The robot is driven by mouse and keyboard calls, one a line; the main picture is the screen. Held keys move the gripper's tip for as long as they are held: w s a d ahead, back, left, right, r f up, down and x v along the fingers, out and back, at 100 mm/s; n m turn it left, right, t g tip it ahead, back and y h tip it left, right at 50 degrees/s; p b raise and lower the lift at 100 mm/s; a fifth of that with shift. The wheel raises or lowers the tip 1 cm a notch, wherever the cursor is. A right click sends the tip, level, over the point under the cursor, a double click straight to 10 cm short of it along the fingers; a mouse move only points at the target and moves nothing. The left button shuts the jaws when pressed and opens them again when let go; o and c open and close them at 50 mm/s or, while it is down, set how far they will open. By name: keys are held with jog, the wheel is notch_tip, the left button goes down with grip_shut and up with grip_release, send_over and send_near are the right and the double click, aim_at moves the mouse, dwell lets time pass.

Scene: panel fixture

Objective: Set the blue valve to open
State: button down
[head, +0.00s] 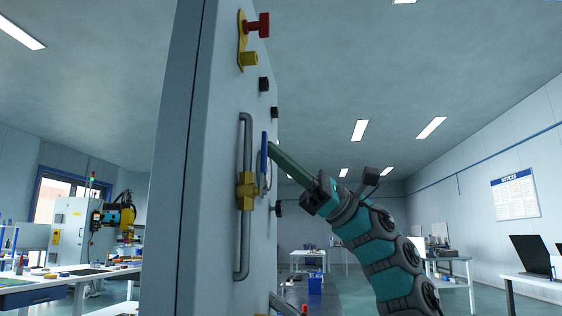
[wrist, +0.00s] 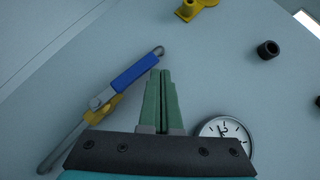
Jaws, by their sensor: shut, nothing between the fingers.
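The blue valve handle (head: 265,156) stands about upright on the panel, roughly in line with the grey vertical pipe (head: 246,150). Its yellow valve body (head: 246,191) sits midway on that pipe. In the wrist view the blue handle (wrist: 135,72) runs along the pipe, away from the yellow body (wrist: 100,107), and covers part of the pipe. My gripper (head: 272,147) has its green fingers shut and empty. In the wrist view the fingertips (wrist: 160,72) are just right of the handle's free end. I cannot tell whether they touch it.
A round gauge (wrist: 224,133) is on the panel, right of my fingers. A red knob (head: 257,26) and a yellow fitting (head: 249,59) are above. Dark knobs (head: 264,84) line the panel's right side. The air right of the panel is open.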

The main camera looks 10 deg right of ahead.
jog(key=shift+s+a+r, duration=0.1)
jog(key=shift+s+r, duration=0.05)
jog(key=shift+s, duration=0.15)
dwell(0.4)
